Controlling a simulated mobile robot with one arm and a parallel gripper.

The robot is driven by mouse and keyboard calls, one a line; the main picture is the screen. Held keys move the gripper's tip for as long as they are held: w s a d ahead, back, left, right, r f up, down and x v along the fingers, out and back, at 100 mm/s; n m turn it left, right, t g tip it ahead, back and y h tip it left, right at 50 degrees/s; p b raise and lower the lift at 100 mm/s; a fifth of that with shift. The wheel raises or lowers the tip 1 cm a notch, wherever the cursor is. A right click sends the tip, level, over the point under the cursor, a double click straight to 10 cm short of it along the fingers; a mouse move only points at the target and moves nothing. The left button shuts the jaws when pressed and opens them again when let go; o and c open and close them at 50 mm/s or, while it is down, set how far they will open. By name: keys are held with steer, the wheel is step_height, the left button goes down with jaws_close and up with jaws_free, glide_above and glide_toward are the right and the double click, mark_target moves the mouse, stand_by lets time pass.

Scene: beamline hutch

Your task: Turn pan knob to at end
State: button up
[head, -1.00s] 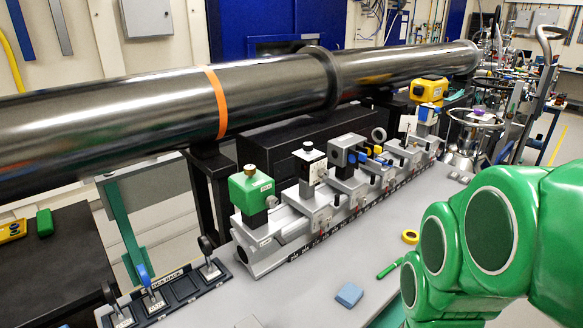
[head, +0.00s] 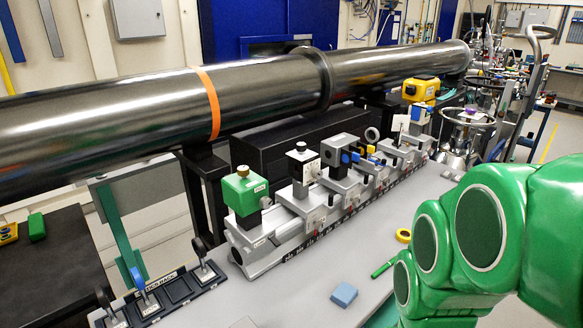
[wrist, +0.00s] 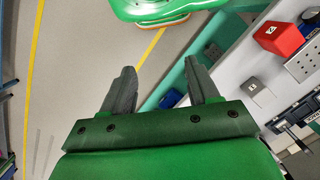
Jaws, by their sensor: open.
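An optical rail (head: 262,262) carries several mounts along the bench. At its near end is a green block (head: 245,190) with a brass knob (head: 243,171) on top. I cannot tell which knob is the pan knob, as no such label is readable. In the wrist view my gripper (wrist: 157,78) is open and empty, with its two dark fingers apart above the floor. It is apart from the rail's knobs. In the head view the gripper is hidden.
A large steel pipe (head: 120,115) runs behind the rail. On the bench lie a blue block (head: 344,294), a green pen (head: 382,269) and a yellow ring (head: 403,236). A rack (head: 172,290) stands at the near left. The wrist view shows a red box (wrist: 283,37) at right.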

steer(key=w+a+r+n+t+y, duration=0.1)
steer(key=w+a+r, duration=0.15)
steer(key=w, duration=0.55)
steer(key=w+a+r+n+t, duration=0.15)
steer(key=w+a, duration=0.25)
steer(key=w, duration=0.4)
steer(key=w+a+r+n+y, duration=0.1)
steer(key=w+a+r+n, duration=0.15)
steer(key=w, duration=0.55)
steer(key=n+t+y, duration=0.2)
steer(key=n, duration=0.2)
glide_toward(268, 199)
step_height(268, 199, down, 2)
steer(key=shift+w+a+x, duration=0.15)
steer(key=shift+x, duration=1.9)
steer(key=shift+w+a+x, duration=0.1)
steer(key=shift+a+x, duration=0.05)
steer(key=shift+x, duration=1.85)
steer(key=shift+r, duration=0.2)
steer(key=c, duration=1)
steer(key=shift+c, duration=0.2)
